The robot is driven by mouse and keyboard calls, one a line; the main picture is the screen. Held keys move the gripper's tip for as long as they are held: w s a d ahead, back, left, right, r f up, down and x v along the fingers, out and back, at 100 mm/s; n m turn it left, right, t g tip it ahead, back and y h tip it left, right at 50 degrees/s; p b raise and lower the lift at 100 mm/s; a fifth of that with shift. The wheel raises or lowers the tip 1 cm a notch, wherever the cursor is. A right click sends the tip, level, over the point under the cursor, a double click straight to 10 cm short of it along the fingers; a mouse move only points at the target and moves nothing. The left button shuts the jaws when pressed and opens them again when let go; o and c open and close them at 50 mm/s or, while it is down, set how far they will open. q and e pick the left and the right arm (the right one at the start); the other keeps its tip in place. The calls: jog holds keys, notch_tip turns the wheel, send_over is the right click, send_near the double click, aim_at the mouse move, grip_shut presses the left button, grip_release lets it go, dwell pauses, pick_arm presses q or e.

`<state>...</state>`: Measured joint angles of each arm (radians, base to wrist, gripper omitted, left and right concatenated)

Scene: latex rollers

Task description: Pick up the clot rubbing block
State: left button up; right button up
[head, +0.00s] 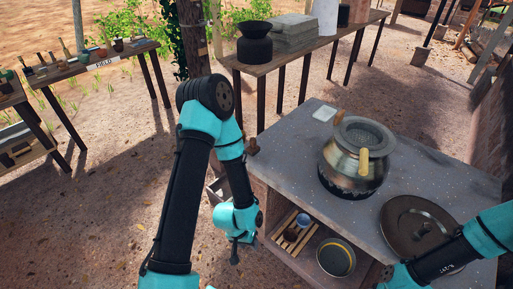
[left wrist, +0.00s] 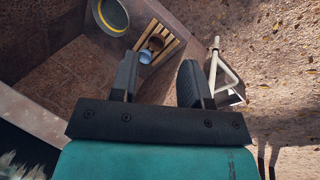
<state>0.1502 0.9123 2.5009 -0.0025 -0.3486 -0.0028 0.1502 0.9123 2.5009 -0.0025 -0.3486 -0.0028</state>
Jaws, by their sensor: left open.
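My left gripper (head: 234,254) hangs just left of the counter's open shelf, pointing down. In the left wrist view it (left wrist: 158,80) is open, with nothing between its fingers. Beyond the fingers, a slatted wooden rack (left wrist: 168,47) on the shelf bears a blue cup (left wrist: 146,56) and a brown object (left wrist: 155,42). The rack (head: 290,238) also shows in the head view. I cannot tell which object is the clot rubbing block; a small brown piece (head: 252,146) sits at the counter's left corner. My right arm comes in at lower right; its fingers do not show.
The counter (head: 300,150) bears a metal pot (head: 345,165), a pale flat piece (head: 324,114) and a round lid (head: 418,222). A bowl (head: 336,257) stands on the shelf. A metal stand (left wrist: 228,75) is right of the gripper in the wrist view.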

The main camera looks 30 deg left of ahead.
dwell(0.5)
pick_arm(q)
jog(key=o, duration=0.4)
